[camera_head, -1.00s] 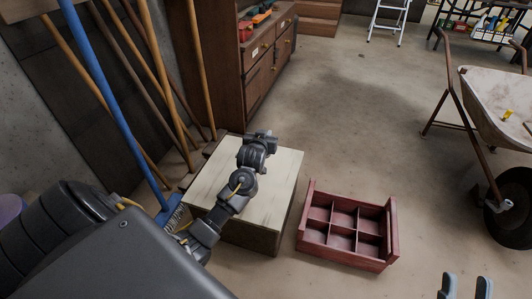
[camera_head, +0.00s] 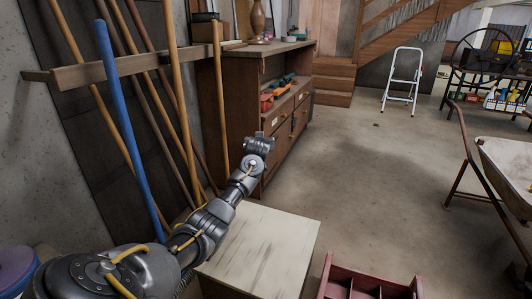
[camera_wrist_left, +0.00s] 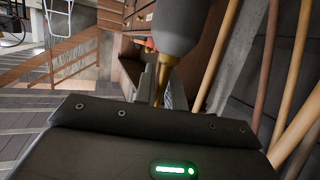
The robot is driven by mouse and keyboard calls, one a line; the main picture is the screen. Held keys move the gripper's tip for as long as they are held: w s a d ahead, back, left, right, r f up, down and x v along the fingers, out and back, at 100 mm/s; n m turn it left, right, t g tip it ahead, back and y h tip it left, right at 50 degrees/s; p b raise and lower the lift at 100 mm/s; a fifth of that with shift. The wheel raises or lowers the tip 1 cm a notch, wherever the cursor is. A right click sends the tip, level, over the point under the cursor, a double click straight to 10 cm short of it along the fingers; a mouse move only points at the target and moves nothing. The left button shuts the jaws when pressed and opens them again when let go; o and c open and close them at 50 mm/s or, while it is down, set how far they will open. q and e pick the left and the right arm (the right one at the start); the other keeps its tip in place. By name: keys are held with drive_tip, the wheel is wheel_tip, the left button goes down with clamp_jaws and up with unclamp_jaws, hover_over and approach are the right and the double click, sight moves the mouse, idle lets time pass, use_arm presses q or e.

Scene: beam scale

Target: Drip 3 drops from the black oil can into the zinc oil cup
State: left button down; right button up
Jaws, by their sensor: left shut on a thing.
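My left gripper (camera_head: 260,143) is raised beyond the far edge of the pale-topped wooden box, in front of the cabinet. In the left wrist view it is shut on a dark grey body with a brass-coloured narrow part (camera_wrist_left: 180,28), which I take to be the black oil can. The can's far end is cut off by the frame, and in the head view I cannot make it out clearly at the gripper. I do not see the zinc oil cup in these views. My right gripper is out of view.
The pale-topped wooden box (camera_head: 268,250) has a bare top. A red divided crate (camera_head: 402,291) stands right of it. A wooden cabinet (camera_head: 232,100) holds coloured items. Long poles (camera_head: 176,90) lean at the left. A wheelbarrow (camera_head: 510,185) is at right; the middle floor is clear.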

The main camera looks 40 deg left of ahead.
use_arm(q)
drive_tip(key=s+d+f+m+t+h, duration=0.1)
drive_tip(key=s+d+f+m+h, duration=0.15)
drive_tip(key=d, duration=0.65)
drive_tip(key=s+d+f+m+t+h, duration=0.1)
drive_tip(key=d+f, duration=0.2)
drive_tip(key=d, duration=0.6)
drive_tip(key=s+d+r+m+t+h, duration=0.15)
drive_tip(key=d+r, duration=0.25)
drive_tip(key=d, duration=0.5)
drive_tip(key=s+d+r+m+h, duration=0.2)
drive_tip(key=s+d+r+h, duration=0.1)
drive_tip(key=d, duration=0.6)
drive_tip(key=s+d+r+m+h, duration=0.1)
drive_tip(key=s+d+r, duration=0.4)
drive_tip(key=s, duration=0.5)
drive_tip(key=shift+s+d+r, duration=0.15)
drive_tip(key=shift+d+r, duration=0.05)
drive_tip(key=shift+d, duration=0.4)
